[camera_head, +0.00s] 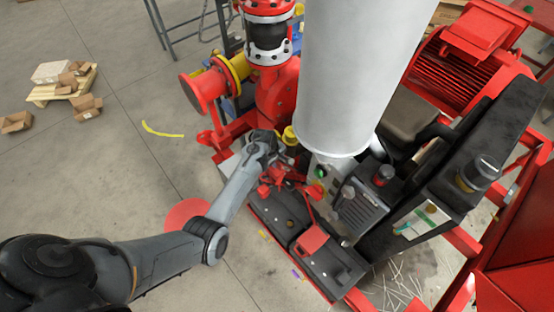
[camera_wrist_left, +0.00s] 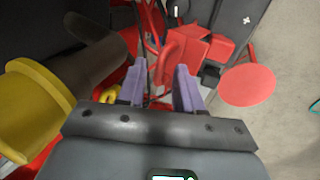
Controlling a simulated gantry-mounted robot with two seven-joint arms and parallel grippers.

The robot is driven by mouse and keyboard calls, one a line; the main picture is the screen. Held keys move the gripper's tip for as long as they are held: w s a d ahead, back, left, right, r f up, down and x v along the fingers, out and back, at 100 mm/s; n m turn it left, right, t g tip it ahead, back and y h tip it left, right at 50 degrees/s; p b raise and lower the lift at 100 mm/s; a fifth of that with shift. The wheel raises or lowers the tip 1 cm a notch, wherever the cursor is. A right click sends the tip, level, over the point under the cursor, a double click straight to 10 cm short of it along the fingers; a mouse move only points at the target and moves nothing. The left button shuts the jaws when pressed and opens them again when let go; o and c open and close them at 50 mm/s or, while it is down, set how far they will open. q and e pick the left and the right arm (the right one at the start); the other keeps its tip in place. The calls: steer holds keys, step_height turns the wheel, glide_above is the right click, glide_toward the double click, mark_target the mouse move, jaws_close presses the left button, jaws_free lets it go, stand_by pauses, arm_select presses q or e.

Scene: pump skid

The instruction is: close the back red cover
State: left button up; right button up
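The back red cover (camera_head: 291,180) is at the far end of a row of black batteries in the head view. Its parts are partly hidden by my gripper, and I cannot tell how far open it is. In the left wrist view a red cover (camera_wrist_left: 188,46) with a curved red part lies just beyond the fingertips. My left gripper (camera_head: 277,167) reaches in from the left at the back cover. Its two purple fingers (camera_wrist_left: 159,80) stand apart in the left wrist view, with a gap between them. I cannot tell whether they touch the cover. My right gripper is out of view.
A second red cover (camera_head: 312,240) sits on the nearer battery (camera_head: 335,268). A large grey cylinder (camera_head: 350,80) rises close to my gripper. A yellow cylindrical part (camera_wrist_left: 28,108) is at left in the wrist view. Open floor with a red disc (camera_head: 184,213) lies left of the skid.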

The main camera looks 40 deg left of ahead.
arm_select(q)
jaws_close()
stand_by(1.2)
